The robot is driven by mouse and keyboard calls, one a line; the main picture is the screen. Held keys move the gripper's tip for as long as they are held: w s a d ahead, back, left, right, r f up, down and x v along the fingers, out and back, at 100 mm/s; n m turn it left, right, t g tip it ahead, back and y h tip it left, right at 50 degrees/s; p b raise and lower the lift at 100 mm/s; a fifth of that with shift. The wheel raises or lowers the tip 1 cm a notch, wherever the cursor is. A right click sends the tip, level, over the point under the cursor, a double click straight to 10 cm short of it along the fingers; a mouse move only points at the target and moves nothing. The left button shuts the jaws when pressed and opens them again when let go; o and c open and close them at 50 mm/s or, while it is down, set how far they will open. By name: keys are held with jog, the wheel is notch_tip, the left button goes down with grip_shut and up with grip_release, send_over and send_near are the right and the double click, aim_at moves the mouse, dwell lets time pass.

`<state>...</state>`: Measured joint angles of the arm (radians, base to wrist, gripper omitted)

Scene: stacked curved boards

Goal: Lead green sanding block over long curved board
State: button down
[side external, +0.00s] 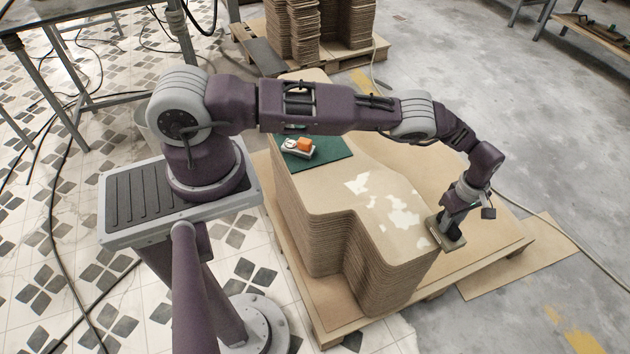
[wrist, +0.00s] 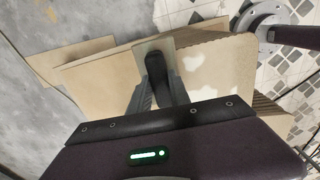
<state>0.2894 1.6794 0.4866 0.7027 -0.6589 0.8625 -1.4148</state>
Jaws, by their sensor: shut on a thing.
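The stack of long curved boards (side external: 335,185) stands on a pallet in the side view, its tan top marked with white patches. The top board also shows in the wrist view (wrist: 212,70). My gripper (side external: 448,219) is shut on the sanding block (side external: 455,242), at the right end edge of the stack. In the wrist view my gripper (wrist: 157,88) has its fingers on both sides of the block's dark handle. The block's flat plate (wrist: 141,49) looks pale grey-green and lies at the board's edge, partly past it. Whether its underside touches the board is hidden.
A green mat (side external: 325,164) holds an orange and white item (side external: 304,145) on the stack, below my arm. The pallet (side external: 490,256) extends right of the stack. More stacked boards (side external: 345,22) stand behind. Cables and a loose sheet (side external: 520,262) lie on the floor.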

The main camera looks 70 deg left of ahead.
aim_at(442, 214)
dwell(0.3)
jog(key=shift+f, duration=0.4)
jog(key=shift+f, duration=0.2)
jog(key=shift+a, duration=1.65)
jog(key=shift+a, duration=0.15)
